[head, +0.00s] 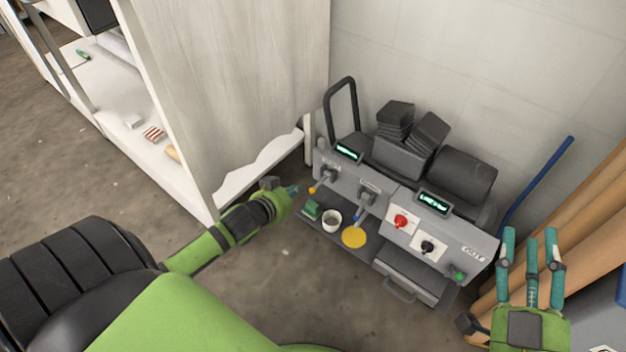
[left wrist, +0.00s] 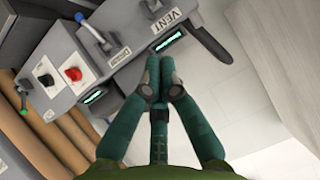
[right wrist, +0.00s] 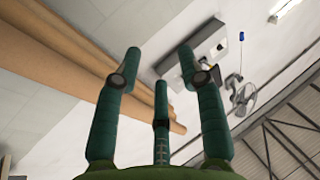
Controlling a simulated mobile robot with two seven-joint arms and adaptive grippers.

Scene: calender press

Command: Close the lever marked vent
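The calender press (head: 400,210) stands against the wall, with two levers on its front. The other lever has a blue handle (head: 359,214), which also shows in the left wrist view (left wrist: 88,20). My left gripper (head: 294,190) is just left of the orange tip, its fingers together and seemingly empty; I cannot tell whether they touch it. My right gripper (head: 531,240) is open and empty, right of the press.
A cup (head: 332,219), a green block (head: 312,209) and a yellow disc (head: 353,237) are on the low shelf at the press front. A red knob (head: 401,221) and a black knob (head: 427,247) are on its panel. Brown rolls (head: 585,210) stand at the right.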

